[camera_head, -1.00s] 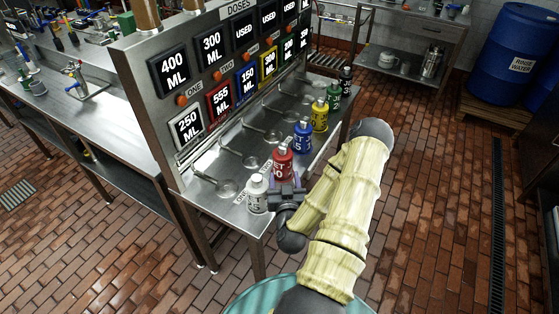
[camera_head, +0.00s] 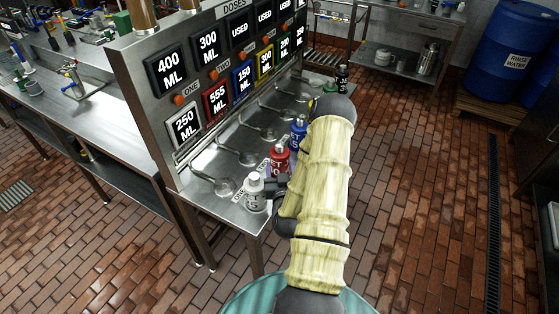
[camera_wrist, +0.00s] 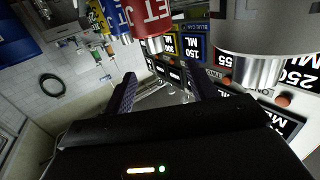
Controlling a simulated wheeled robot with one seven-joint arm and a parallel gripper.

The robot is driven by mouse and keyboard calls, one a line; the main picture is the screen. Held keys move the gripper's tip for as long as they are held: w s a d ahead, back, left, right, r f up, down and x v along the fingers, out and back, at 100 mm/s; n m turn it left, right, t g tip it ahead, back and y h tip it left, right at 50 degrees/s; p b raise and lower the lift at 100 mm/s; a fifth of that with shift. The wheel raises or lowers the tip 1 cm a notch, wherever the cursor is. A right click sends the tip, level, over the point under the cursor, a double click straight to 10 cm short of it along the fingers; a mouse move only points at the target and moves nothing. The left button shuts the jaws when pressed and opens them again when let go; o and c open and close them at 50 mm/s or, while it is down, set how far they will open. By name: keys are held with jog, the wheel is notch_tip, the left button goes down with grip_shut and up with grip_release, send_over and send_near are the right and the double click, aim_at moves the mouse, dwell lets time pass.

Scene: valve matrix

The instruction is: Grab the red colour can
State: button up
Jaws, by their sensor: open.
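The red can (camera_head: 279,158) stands upright on the steel counter, between the white can and the blue can. Its lower part is partly hidden by my gripper (camera_head: 274,187) in the head view. My gripper is open and empty, just in front of the red can and beside the white can. In the wrist view, which is upside down, the two fingers of my gripper (camera_wrist: 160,90) are apart with nothing between them. The red can (camera_wrist: 150,16) shows at the top, beyond the fingertips and apart from them.
The white can (camera_head: 254,192) stands close on the left and looms at the upper right of the wrist view (camera_wrist: 268,30). The blue can (camera_head: 298,136) stands behind the red one. A dose panel (camera_head: 172,150) rises behind the counter. My arm hides the farther cans, except a black one (camera_head: 342,77).

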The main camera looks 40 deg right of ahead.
aim_at(280, 142)
jog(key=x, duration=0.8)
jog(key=shift+w+d+p, duration=0.15)
jog(key=shift+p, duration=0.2)
jog(key=x, duration=0.4)
jog(key=shift+w+d+f, duration=0.15)
jog(key=shift+d, duration=0.35)
jog(key=shift+w, duration=0.4)
jog(key=shift+s+a, duration=0.1)
jog(key=shift+s+d, duration=0.15)
jog(key=shift+d, duration=0.1)
jog(key=shift+c, duration=1.1)
jog(key=shift+a, duration=0.1)
grip_shut()
